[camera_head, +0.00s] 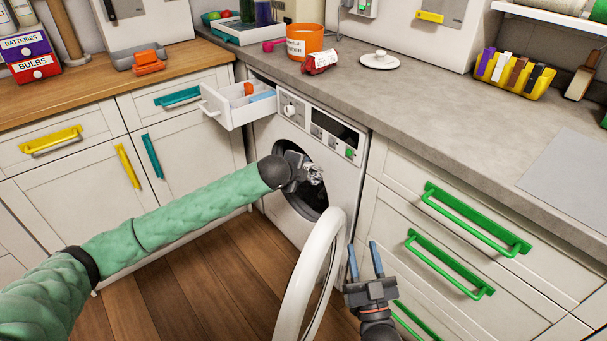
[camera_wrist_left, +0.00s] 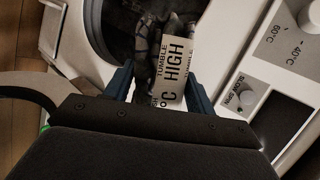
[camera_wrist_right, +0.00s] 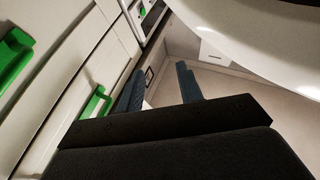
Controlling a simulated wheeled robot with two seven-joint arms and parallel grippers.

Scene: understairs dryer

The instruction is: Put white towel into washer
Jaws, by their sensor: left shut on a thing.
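The washer (camera_head: 268,137) stands under the grey counter with its round white door (camera_head: 308,281) swung open toward me. My left gripper (camera_head: 313,174) is at the washer's dark round opening (camera_head: 306,205). It is shut on a crumpled whitish-grey towel (camera_head: 317,169) with a printed label; the label (camera_wrist_left: 174,66) reads "TUMBLE HIGH" in the left wrist view. Most of the towel is hidden by the gripper and the dark opening. My right gripper (camera_head: 364,260) is open and empty, right of the washer door and in front of the green-handled drawers.
The white detergent drawer (camera_head: 236,113) is pulled out above the washer's left side. Green handles (camera_head: 470,228) stick out from the drawers on the right. An orange tub (camera_head: 304,43), a red item and a white dish (camera_head: 380,61) stand on the counter. Wooden floor is free at left.

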